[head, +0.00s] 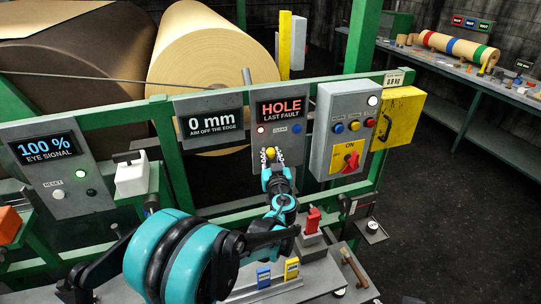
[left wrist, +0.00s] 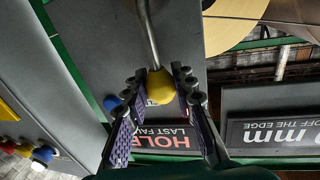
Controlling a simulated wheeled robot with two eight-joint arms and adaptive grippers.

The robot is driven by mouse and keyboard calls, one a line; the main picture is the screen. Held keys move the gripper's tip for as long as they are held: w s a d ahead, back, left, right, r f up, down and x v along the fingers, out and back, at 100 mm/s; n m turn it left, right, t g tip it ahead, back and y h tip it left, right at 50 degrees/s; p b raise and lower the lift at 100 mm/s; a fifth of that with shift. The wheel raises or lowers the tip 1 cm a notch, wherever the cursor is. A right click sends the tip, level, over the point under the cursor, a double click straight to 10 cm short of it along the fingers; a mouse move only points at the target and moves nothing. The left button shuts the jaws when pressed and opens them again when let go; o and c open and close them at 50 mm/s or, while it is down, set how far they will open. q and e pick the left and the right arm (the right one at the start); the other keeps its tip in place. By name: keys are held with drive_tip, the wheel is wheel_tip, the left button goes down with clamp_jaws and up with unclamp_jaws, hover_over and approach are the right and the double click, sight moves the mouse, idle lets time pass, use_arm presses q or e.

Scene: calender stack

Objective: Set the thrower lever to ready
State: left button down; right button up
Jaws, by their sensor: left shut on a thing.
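The thrower lever is a metal rod with a yellow ball knob (head: 270,152), on the grey panel (head: 262,133) below the HOLE LAST FAULT display. My left gripper (head: 275,161) is at the knob and shut on it. In the head view the gripper hides most of the rod. My right gripper does not show.
A grey box with a red rotary switch (head: 347,158) and a yellow box (head: 397,117) stand right of the panel. The 0 mm display (head: 209,125) is to the left. A green rail (head: 330,188) runs below. Small tools and gauges lie in front.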

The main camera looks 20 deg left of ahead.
sight(282, 149)
use_arm(q)
drive_tip(key=shift+d, duration=0.1)
drive_tip(key=shift+w+d+m, duration=0.4)
drive_tip(key=shift+d+m, duration=0.15)
drive_tip(key=shift+m, duration=0.35)
drive_tip(key=d+m, duration=0.1)
drive_tip(key=w+d+f+m+g, duration=0.1)
drive_tip(key=m, duration=0.1)
drive_tip(key=w+d+m, duration=0.1)
drive_tip(key=shift+f+m+g, duration=0.3)
drive_tip(key=shift+w+d+f+m+g, duration=0.2)
drive_tip(key=shift+d+f+m, duration=0.15)
drive_tip(key=shift+m, duration=0.3)
drive_tip(key=shift+w+d+f+m+g, duration=0.1)
drive_tip(key=shift+w+d+f+m, duration=0.1)
drive_tip(key=shift+f+m, duration=0.35)
drive_tip(key=shift+r, duration=0.1)
drive_tip(key=c, duration=1.2)
unclamp_jaws()
